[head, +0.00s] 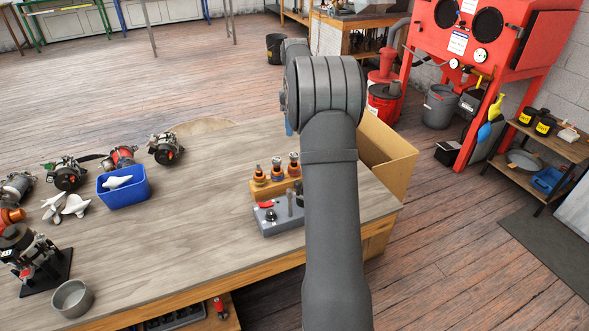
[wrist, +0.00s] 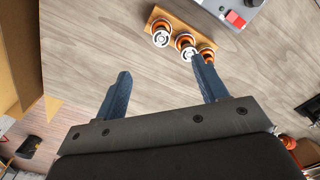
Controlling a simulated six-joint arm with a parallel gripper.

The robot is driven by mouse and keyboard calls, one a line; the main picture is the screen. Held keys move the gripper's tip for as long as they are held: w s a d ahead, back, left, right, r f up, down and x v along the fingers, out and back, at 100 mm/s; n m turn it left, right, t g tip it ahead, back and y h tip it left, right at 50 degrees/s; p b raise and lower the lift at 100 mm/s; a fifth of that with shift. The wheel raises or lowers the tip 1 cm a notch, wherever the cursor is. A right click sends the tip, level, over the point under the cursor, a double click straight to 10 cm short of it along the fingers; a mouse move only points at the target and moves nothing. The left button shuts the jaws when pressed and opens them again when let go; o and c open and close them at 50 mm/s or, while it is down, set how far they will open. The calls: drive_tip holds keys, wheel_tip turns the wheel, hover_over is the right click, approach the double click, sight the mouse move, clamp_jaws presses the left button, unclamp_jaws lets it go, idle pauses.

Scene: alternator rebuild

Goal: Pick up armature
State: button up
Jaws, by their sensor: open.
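Several armatures with orange-copper windings stand upright in a row on a wooden block (head: 262,191) on the bench. The left one (head: 258,174), the middle one (head: 277,170) and the right one (head: 294,165) show in the head view. In the wrist view I see them from above: one (wrist: 161,36), a middle one (wrist: 185,44) and one (wrist: 207,53) partly covered by the right finger. My gripper (wrist: 161,70) is open and empty, its blue fingers apart. In the head view my arm hides most of it.
A grey fixture (head: 275,227) with a red part stands close in front of the block. A cardboard box (head: 390,155) is at the bench's right end. A blue bin (head: 125,193), alternators and a metal bowl (head: 72,299) are at left. The bench middle is clear.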

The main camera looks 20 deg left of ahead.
wheel_tip(320, 180, down, 18)
drive_tip(key=shift+a+r, duration=0.1)
drive_tip(key=shift+r, duration=0.2)
clamp_jaws()
idle(0.5)
